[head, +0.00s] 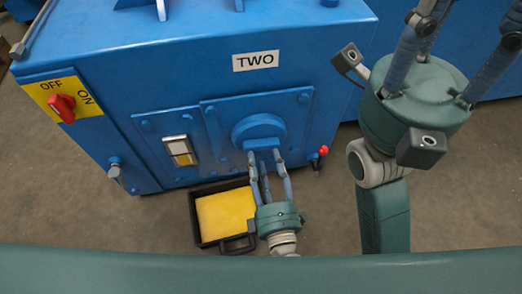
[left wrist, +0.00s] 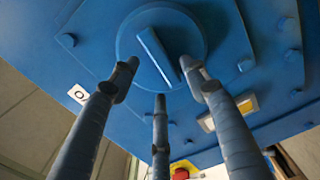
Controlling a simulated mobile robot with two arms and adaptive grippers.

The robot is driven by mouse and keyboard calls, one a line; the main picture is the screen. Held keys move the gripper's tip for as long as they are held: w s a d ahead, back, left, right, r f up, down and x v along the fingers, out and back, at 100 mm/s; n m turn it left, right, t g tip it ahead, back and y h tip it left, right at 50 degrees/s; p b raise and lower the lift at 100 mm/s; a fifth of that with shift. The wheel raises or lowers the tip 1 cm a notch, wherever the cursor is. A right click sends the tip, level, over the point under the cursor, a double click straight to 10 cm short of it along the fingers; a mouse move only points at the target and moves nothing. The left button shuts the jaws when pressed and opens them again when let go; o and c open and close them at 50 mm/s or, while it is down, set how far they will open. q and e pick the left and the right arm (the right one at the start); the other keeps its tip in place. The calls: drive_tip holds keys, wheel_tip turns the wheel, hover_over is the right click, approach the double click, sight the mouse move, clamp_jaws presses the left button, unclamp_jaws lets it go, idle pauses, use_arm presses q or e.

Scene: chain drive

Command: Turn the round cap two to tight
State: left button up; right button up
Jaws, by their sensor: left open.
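The round blue cap (head: 258,128) has a raised bar across its face and sits on the front plate of the blue machine (head: 160,90) marked TWO (head: 256,61). It also fills the upper middle of the left wrist view (left wrist: 190,35), its bar tilted. My left gripper (head: 264,160) is open just in front of the cap, its three fingers pointing at it. In the left wrist view the fingertips spread around the lower part of the cap; I cannot tell whether they touch. My right gripper (head: 415,110) is raised at the right, fingertips out of frame.
A black tray with yellow contents (head: 225,215) stands on the floor left of my left gripper. A red-knobbed lever (head: 322,151) is right of the cap, a small window (head: 180,150) left of it. A red OFF/ON switch (head: 62,107) is at the machine's left.

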sight(261, 147)
use_arm(q)
drive_tip(key=shift+w+a+b, duration=0.25)
drive_tip(key=shift+w+b, duration=0.05)
drive_tip(key=shift+w, duration=0.9)
drive_tip(key=shift+w+a+b, duration=0.2)
drive_tip(key=shift+w+b, duration=0.05)
drive_tip(key=shift+w, duration=0.9)
clamp_jaws()
